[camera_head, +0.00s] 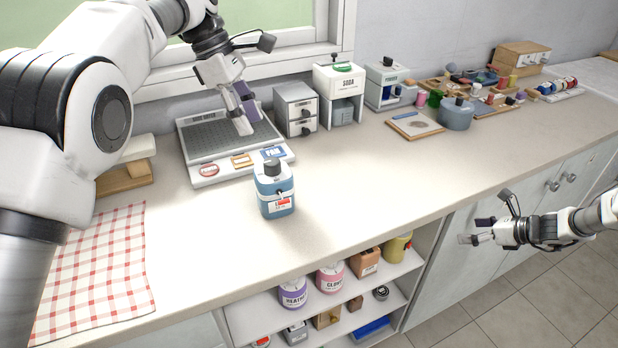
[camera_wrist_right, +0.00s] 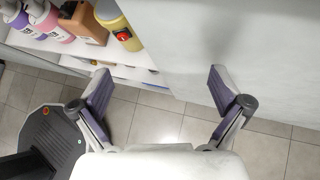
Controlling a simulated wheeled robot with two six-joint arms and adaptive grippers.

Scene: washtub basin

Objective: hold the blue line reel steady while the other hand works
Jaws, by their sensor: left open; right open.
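Several small coloured reels (camera_head: 558,86) stand in a row on a white holder at the far right end of the counter. They are too small to tell for sure which is the blue line reel. My left gripper (camera_head: 246,113) is open and empty above the grey platform scale, far to the left of the reels. My right gripper (camera_head: 477,230) is low in front of the cabinet doors, below the counter edge. In the right wrist view its fingers (camera_wrist_right: 162,88) are spread wide with nothing between them.
A blue bottle (camera_head: 273,195) stands near the counter's front, before the scale (camera_head: 205,145). The counter's front right is clear.

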